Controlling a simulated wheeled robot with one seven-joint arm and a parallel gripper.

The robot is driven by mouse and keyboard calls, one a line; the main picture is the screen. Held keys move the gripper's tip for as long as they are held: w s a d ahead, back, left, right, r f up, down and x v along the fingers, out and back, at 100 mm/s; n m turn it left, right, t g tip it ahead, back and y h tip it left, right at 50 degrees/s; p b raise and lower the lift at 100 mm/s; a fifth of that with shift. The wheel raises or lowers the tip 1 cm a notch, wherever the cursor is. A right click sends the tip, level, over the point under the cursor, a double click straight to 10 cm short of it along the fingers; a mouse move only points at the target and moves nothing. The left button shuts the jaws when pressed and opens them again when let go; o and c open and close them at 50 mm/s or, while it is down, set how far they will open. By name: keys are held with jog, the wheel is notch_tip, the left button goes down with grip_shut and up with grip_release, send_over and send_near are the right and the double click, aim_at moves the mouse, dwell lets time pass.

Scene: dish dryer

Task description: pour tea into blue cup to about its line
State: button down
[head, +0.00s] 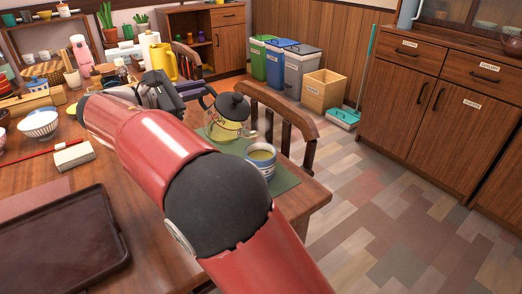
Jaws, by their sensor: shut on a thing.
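The teapot (225,131) is clear glass with a black lid and yellowish tea inside. It is at the table's right end, its spout side toward the cup. My gripper (203,91) is shut on the teapot's dark handle; my red arm hides part of the grip. The blue cup (268,171), white with blue bands, stands upright on a green mat (286,180) in front and to the right of the teapot. Yellowish-green tea shows inside the cup. Its line is too small to make out, and no stream of tea is clearly visible.
A wooden chair (285,108) stands close behind the teapot and cup. A dark tray (60,245), a striped bowl (39,124) and a white block (74,156) are on the table's left. A yellow pitcher (163,62) stands at the back. The floor at right is clear.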

jog(key=w+a+f+n+h, duration=0.1)
jog(key=w+a+f+n, duration=0.2)
jog(key=w+a+n, duration=0.1)
jog(key=shift+a+n, duration=0.6)
jog(key=shift+n, duration=0.3)
notch_tip(320, 180, up, 5)
jog(key=shift+d, duration=0.1)
